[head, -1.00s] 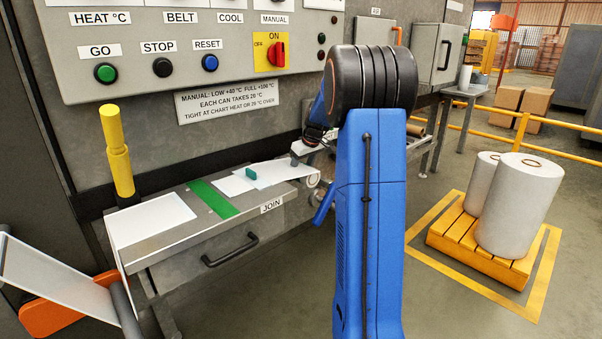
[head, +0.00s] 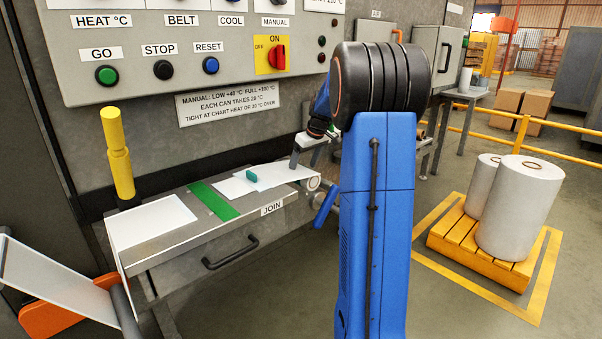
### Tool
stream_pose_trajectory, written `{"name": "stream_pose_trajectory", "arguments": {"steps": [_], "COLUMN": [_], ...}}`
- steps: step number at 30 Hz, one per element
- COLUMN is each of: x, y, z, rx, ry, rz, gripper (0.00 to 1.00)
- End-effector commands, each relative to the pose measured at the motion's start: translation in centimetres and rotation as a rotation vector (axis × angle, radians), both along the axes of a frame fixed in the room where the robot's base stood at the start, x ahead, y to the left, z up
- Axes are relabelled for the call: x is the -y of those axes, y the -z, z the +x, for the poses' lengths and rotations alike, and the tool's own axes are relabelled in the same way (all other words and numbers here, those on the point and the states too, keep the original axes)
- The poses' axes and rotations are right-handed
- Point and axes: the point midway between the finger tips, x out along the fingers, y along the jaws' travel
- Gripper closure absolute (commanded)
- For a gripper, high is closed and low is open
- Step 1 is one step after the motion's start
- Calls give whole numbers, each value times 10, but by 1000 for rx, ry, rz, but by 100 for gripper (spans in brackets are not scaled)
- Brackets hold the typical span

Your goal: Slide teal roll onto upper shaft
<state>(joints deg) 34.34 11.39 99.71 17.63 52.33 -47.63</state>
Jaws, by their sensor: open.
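A small teal piece (head: 251,175) lies on white sheet on the JOIN table (head: 170,238). I cannot tell whether it is the teal roll; no other teal roll shows. My gripper (head: 311,158) is above the right end of the table, partly hidden behind my blue arm. One grey finger shows at its left, apart from the teal piece. It is open, and I see nothing held in it. I cannot make out the upper shaft; my arm covers the area right of the table.
A control panel (head: 225,70) is on the wall above the table. A yellow post (head: 118,155) stands at the table's left end. A white roll end (head: 313,183) shows at the table's right edge. Large white rolls (head: 519,210) stand on a yellow pallet at right. Floor between is clear.

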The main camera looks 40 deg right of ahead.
Motion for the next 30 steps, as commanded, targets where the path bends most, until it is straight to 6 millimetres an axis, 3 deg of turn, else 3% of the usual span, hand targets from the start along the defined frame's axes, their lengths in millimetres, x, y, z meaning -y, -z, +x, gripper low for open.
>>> {"name": "stream_pose_trajectory", "arguments": {"steps": [12,18,30], "x": [3,3,3], "y": [-78,-106,-118], "z": [-32,-43,-49], "rx": [2,1,0], "ry": [2,1,0], "rz": [-1,-2,0], "gripper": [20,20,20]}}
